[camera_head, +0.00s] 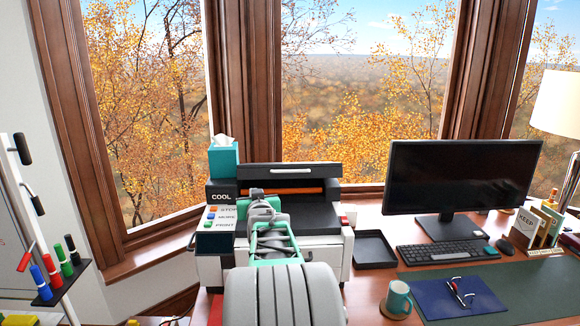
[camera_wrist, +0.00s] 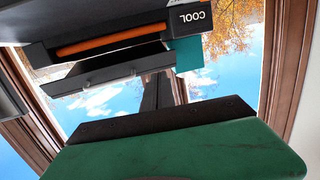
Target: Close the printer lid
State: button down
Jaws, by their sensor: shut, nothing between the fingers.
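The printer (camera_head: 332,262) stands on the desk straight ahead, a white body with a dark top. Its dark lid (camera_head: 312,171) is open, standing up at the back behind an orange roller (camera_head: 290,190). In the wrist view, which is upside down, the lid (camera_wrist: 105,72) shows as a grey panel beyond the orange roller (camera_wrist: 110,39). My gripper (camera_head: 257,192) is shut and empty, over the front of the printer and apart from the lid as far as I can see. My arm hides part of the printer's front and middle.
A teal tissue box (camera_head: 223,161) stands on the printer's left side, above a COOL label. A black tray (camera_head: 375,249) lies to the right, then a monitor (camera_head: 460,178), keyboard (camera_head: 446,255) and mug (camera_head: 398,298). A marker rack (camera_head: 60,280) stands at left. Windows are behind.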

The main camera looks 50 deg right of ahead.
jog(key=s+d+r+m+h, duration=0.1)
jog(key=s+d+r+h, duration=0.15)
jog(key=d, duration=0.25)
jog(key=s+d+r+m+h, duration=0.1)
jog(key=s+d+r+h, duration=0.1)
jog(key=s+d+r, duration=0.3)
jog(key=w+f+p+x, duration=0.15)
jog(key=p+x, duration=0.25)
jog(key=x, duration=0.7)
jog(key=f, duration=0.3)
jog(key=s+a+f, duration=0.1)
jog(key=shift+f, duration=0.3)
jog(key=shift+s, duration=0.1)
